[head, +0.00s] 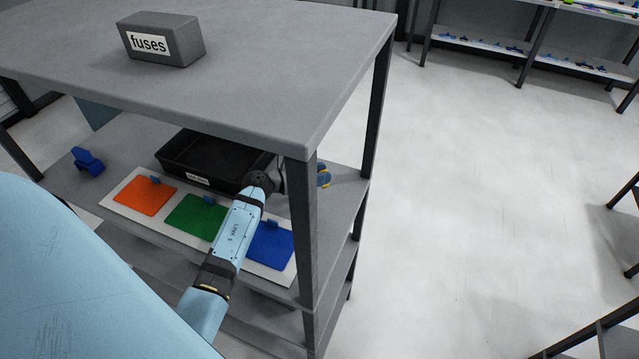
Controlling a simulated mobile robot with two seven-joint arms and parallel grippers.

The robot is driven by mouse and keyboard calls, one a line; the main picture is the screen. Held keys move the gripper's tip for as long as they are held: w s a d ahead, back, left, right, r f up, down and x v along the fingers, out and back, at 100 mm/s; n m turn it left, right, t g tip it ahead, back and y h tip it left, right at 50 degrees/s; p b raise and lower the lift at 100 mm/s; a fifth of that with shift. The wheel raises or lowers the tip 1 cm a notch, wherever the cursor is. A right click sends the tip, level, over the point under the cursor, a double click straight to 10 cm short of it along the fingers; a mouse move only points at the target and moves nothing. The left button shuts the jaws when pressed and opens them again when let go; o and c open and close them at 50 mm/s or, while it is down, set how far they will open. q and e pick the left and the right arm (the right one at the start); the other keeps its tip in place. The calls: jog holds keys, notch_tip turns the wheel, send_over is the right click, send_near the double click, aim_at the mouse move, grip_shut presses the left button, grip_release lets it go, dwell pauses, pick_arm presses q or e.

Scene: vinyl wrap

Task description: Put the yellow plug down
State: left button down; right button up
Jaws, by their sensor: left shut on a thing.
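My left arm reaches into the shelf below the tabletop. My left gripper (323,175) is at the right end of that shelf, partly hidden behind the grey table leg. Its blue fingers show just right of the leg, with a small bit of yellow between or beside them. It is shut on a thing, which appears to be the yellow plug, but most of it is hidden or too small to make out. Whether it touches the shelf surface (345,187) cannot be told. My right gripper is not in view.
A black tray (175,166) stands on the shelf. In front lies a white board with orange (145,196), green (190,222) and blue (270,250) pads. A blue holder (88,161) stands at left. A grey fuses box (180,45) sits on the tabletop. The leg (303,235) is close to my gripper.

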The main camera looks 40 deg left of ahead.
pick_arm(q)
jog(key=shift+f, duration=2.05)
jog(key=shift+f, duration=0.1)
jog(key=c, duration=0.9)
grip_release()
jog(key=shift+r, duration=0.2)
jog(key=b+v, duration=0.1)
jog(key=v, duration=0.4)
jog(key=b+v, duration=0.1)
jog(key=v, duration=0.4)
jog(key=shift+s+a+f, duration=0.15)
jog(key=shift+s+a, duration=0.1)
jog(key=shift+s, duration=0.05)
jog(key=shift+s+a, duration=0.3)
jog(key=shift+s, duration=0.25)
